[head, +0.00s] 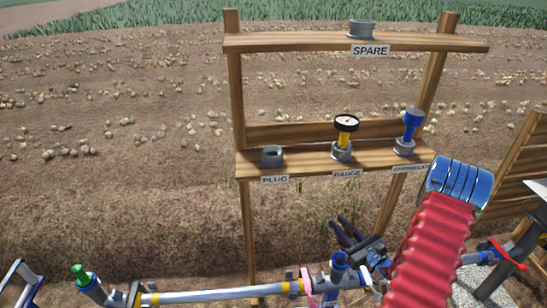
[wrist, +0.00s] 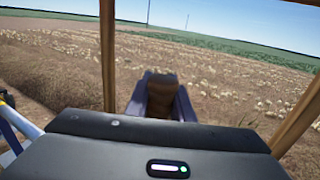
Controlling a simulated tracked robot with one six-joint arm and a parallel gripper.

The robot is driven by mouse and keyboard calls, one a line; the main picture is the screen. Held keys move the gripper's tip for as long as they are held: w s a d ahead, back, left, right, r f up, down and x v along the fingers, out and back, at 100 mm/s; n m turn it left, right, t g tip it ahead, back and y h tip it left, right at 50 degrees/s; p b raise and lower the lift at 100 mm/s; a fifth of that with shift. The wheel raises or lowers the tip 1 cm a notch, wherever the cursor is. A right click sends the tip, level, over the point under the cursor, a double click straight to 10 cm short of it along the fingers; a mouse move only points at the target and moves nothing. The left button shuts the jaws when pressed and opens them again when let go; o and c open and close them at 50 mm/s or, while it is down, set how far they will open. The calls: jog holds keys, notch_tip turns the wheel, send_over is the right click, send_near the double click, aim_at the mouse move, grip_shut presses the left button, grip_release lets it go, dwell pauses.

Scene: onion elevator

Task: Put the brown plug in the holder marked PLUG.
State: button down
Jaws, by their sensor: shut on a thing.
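My gripper (wrist: 161,98) is shut on the brown plug (wrist: 161,90), which shows between the two dark fingers in the wrist view. In the head view my gripper (head: 346,230) is low, in front of the wooden rack and below its lower shelf; the plug cannot be made out there. The holder marked PLUG (head: 272,156) is a grey ring at the left end of the lower shelf, with nothing standing in it. My gripper is below it and to its right, apart from it.
A grey SPARE holder (head: 362,29) is on the upper shelf. A pipe (head: 225,294) with a green cap and a red corrugated hose (head: 432,250) are in front.

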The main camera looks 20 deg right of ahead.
jog(key=w+a+r+n+y, duration=0.1)
jog(key=w+a+y, duration=0.1)
jog(key=a, duration=0.8)
jog(key=w+a+r+n+g+y, duration=0.1)
jog(key=w+a+n+y, duration=0.1)
jog(key=a, duration=0.9)
jog(key=w+a+r+n+g+y, duration=0.1)
jog(key=w+a+y, duration=0.1)
jog(key=a, duration=0.8)
jog(key=shift+w+a+r+n+y, duration=0.3)
jog(key=shift+w+a+r+y, duration=0.05)
jog(key=shift+y, duration=0.15)
